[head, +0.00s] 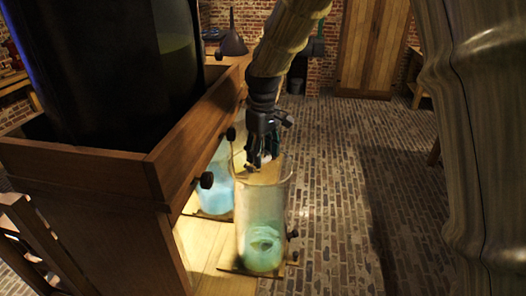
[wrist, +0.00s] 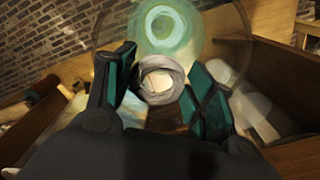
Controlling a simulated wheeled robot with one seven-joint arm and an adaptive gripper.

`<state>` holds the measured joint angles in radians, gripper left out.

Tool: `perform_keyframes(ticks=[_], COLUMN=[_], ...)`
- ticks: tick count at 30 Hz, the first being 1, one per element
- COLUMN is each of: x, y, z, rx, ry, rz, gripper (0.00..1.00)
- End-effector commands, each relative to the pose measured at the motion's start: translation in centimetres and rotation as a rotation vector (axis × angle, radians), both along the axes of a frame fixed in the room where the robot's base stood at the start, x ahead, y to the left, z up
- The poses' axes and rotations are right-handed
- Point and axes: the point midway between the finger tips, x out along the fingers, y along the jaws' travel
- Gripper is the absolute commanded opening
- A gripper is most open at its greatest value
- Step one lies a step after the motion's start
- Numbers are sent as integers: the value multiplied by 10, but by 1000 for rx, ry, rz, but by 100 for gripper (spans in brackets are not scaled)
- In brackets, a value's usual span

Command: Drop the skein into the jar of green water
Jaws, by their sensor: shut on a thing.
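My gripper (head: 262,158) is just above the far rim area of the jar of green water (head: 265,222), a tall clear glass jar with green liquid low inside. In the wrist view, my gripper (wrist: 160,92) is shut on the skein (wrist: 162,80), a pale grey ring-shaped coil between the dark green finger pads. The jar of green water (wrist: 165,28) shows beyond the skein, toward the top of the wrist view. In the head view the skein is mostly hidden by the fingers; I cannot tell whether it is inside the rim.
A second glass jar with blue liquid (head: 216,200) stands close behind and left of the green one. A wooden case (head: 185,150) with dark knobs rises at the left, holding a large dark vessel (head: 110,65). Open brick floor (head: 350,200) lies to the right.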

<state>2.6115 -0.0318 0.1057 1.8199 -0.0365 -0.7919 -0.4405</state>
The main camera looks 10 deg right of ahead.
Motion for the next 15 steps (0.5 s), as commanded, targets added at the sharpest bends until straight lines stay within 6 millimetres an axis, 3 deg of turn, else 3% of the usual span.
perform_keyframes(ticks=[10, 11, 15], x=[0, 0, 0], y=[0, 0, 0], z=[-4, -4, -4], rx=[0, 0, 0], ry=[0, 0, 0], rz=[0, 0, 0], gripper=[38, 58, 79])
